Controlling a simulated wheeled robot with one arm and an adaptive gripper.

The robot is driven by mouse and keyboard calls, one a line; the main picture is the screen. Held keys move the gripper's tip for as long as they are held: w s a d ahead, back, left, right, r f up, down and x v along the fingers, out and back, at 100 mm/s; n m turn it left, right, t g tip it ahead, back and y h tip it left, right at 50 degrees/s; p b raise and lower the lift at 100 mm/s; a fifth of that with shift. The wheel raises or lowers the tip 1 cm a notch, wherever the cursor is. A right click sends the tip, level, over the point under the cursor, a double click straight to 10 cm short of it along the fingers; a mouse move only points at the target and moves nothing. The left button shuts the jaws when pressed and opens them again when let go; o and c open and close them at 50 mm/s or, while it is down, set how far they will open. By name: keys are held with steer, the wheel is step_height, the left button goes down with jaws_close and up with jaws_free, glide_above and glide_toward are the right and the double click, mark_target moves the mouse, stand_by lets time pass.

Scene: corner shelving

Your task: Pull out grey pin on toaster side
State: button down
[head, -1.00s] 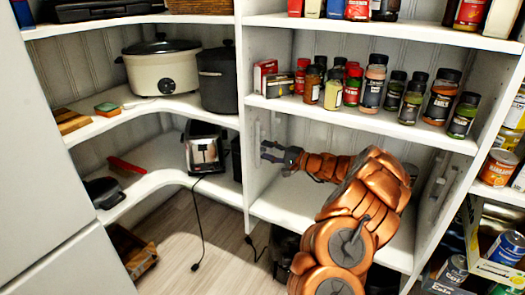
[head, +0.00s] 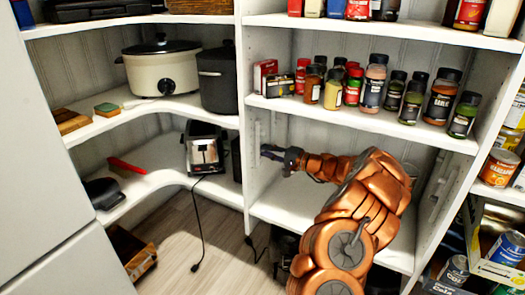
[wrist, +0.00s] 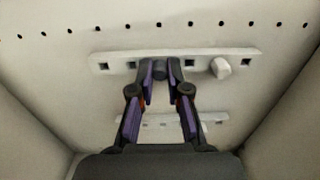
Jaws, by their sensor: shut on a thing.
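My gripper (head: 270,152) is at the white upright panel on the left of the middle shelf bay, on the side toward the toaster (head: 205,152). In the wrist view my gripper (wrist: 160,72) has its fingertips brought close together at a pale strip with square holes (wrist: 120,62) on that panel. It is shut on a pin, which is mostly hidden between the fingertips. Another light grey pin (wrist: 222,68) sticks out of the same strip, to the right of the fingers and apart from them.
A second pale strip (wrist: 150,122) lies below, partly behind the fingers. Spice jars (head: 375,85) stand on the shelf above my arm. The white shelf board (head: 290,205) under my gripper is mostly bare. Side walls flank the gripper in the wrist view.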

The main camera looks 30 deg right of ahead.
stand_by(0.4)
steer(key=shift+v, duration=2.85)
steer(key=shift+s, duration=0.1)
